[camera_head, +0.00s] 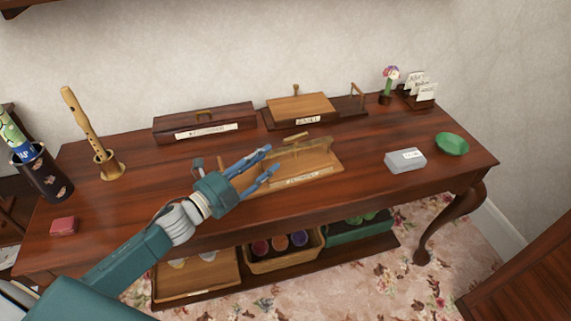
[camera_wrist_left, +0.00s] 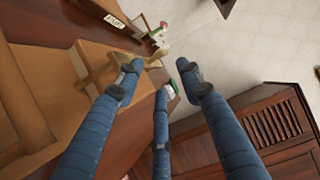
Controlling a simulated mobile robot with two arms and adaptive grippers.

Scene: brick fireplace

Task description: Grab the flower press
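Two light-wood pieces with brass-coloured parts and labels are on the desk; I cannot read the labels well enough to tell which is the flower press. The nearer piece (camera_head: 315,160) is mid-desk, with a raised bar (camera_head: 296,137) on top. The farther piece (camera_head: 301,107) is behind it on a dark base. My left gripper (camera_head: 268,161) is over the left side of the nearer piece, its blue fingers spread and empty. In the left wrist view, the open fingers (camera_wrist_left: 160,85) are right of light-wood parts (camera_wrist_left: 100,72); contact is unclear. My right gripper is not in view.
A long dark box (camera_head: 204,122) lies at the back left. A flute on a brass stand (camera_head: 109,165) and a red block (camera_head: 64,226) are at left. A grey box (camera_head: 405,160) and a green bowl (camera_head: 452,144) are at right.

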